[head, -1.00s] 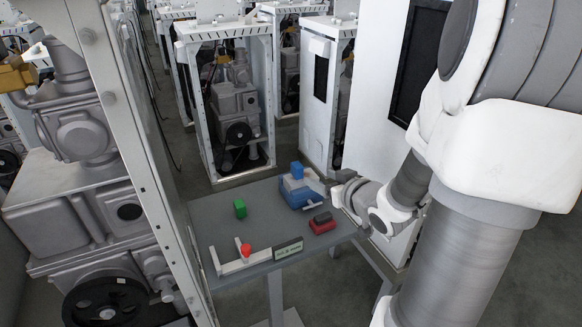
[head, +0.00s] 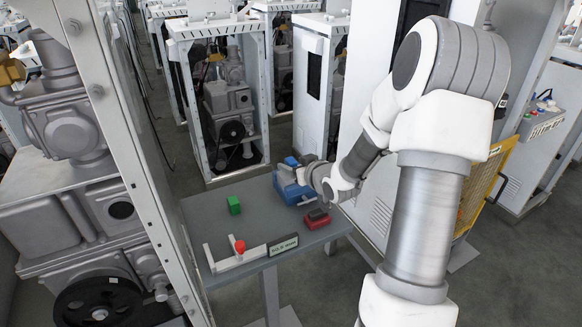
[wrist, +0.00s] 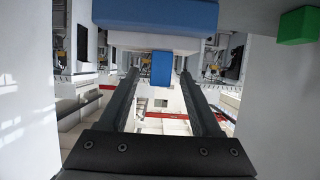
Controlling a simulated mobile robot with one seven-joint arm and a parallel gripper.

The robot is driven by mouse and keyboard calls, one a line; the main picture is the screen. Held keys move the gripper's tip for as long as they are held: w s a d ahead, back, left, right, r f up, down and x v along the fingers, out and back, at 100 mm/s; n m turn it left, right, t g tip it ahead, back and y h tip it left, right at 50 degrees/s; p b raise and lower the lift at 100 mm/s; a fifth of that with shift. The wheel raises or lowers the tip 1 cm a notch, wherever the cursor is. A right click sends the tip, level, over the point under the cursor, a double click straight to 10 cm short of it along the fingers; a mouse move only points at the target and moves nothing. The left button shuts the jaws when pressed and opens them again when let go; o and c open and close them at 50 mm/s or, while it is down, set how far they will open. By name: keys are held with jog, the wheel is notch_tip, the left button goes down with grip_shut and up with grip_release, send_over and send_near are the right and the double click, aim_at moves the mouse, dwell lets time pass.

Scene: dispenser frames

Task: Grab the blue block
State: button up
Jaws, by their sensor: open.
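The blue block (head: 291,161) is small and stands on top of a larger blue-and-white device (head: 290,188) at the table's far right side. My gripper (head: 303,161) is just right of the block in the head view, and its fingers are hard to make out there. In the wrist view, which looks upside down, the two dark fingers of my gripper (wrist: 160,74) are spread apart. The blue block (wrist: 162,66) shows between their far ends, with a gap on each side. Contact with it cannot be seen.
The grey table (head: 205,222) also carries a green block (head: 234,205), a red-and-black item (head: 317,219), a white angled frame (head: 222,263) with a red knob (head: 240,246), and a sign (head: 283,245). A metal post stands left of the table. White cabinets stand behind.

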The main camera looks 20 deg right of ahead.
jog(key=shift+x, duration=1.1)
grip_shut()
